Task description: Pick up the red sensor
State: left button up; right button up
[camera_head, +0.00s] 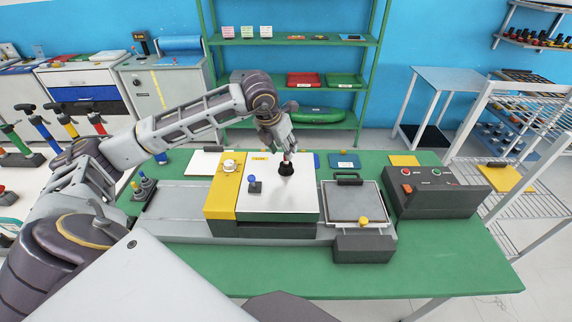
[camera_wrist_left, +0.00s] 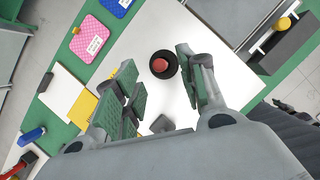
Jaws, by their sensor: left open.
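The red sensor, a small red top on a black conical base, shows its red top (camera_wrist_left: 159,65) in the left wrist view. In the head view its black base (camera_head: 286,169) stands upright on the white plate of the yellow and grey machine (camera_head: 222,190). My left gripper (camera_head: 283,150) is above the sensor and hides part of its top. In the left wrist view the gripper's two green-padded fingers (camera_wrist_left: 160,90) are apart, with the sensor showing between and just beyond them. I cannot tell that either finger touches it. My right gripper is not in view.
A blue-topped sensor (camera_head: 254,185) stands close by on the same plate. A hinged grey plate (camera_head: 352,201) with a yellow knob and a dark control box (camera_head: 435,190) lie to the right. The green table (camera_head: 440,262) is bare in front.

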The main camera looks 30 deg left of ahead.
aim_at(286, 162)
pick_arm(q)
jog(key=shift+p+x, duration=0.7)
jog(key=shift+x, duration=1.7)
jog(key=shift+c, duration=0.3)
grip_shut()
